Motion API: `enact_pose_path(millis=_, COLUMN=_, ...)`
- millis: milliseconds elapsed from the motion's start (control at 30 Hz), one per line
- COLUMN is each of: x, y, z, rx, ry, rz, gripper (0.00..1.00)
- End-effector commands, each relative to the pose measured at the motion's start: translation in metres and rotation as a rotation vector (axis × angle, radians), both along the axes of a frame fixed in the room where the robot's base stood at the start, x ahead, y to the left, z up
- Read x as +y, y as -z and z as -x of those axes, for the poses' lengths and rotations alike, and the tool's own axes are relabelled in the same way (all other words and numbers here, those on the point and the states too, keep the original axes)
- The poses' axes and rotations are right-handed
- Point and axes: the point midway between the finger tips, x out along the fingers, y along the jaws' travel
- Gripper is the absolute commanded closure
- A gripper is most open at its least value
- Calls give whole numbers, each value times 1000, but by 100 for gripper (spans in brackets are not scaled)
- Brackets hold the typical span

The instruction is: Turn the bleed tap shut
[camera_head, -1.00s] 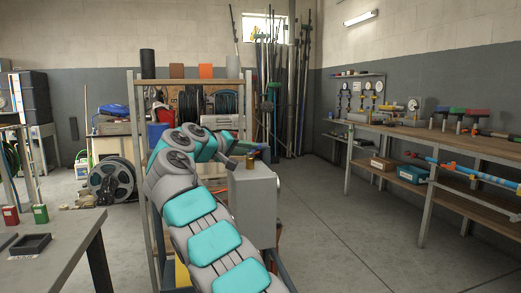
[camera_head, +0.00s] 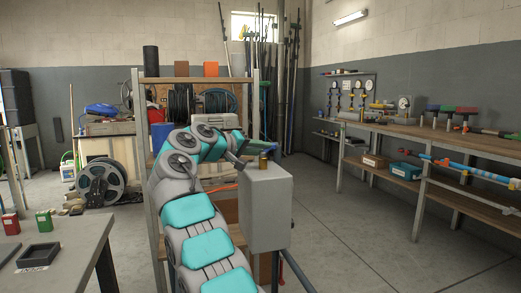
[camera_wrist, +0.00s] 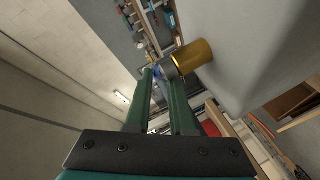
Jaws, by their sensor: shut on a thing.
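The bleed tap shows as a short brass cylinder (camera_head: 264,162) at the top of a grey box (camera_head: 268,212) in the head view. The exact grip is small and partly hidden by the fingertips.
A shelf rack (camera_head: 254,100) stands just behind my arm and the grey box. A workbench (camera_head: 455,146) with tools runs along the right wall. A table (camera_head: 65,250) with a dark tray is at the lower left. Floor between box and workbench is clear.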

Motion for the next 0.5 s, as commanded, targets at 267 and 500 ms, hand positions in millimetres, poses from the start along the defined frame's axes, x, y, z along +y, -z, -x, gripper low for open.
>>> enact_pose_path(millis=267, x=-6, y=1, z=2, rx=4, ry=17, rz=-4, gripper=100)
enact_pose_path(millis=500, x=-6, y=2, z=2, rx=5, ry=16, rz=-4, gripper=58)
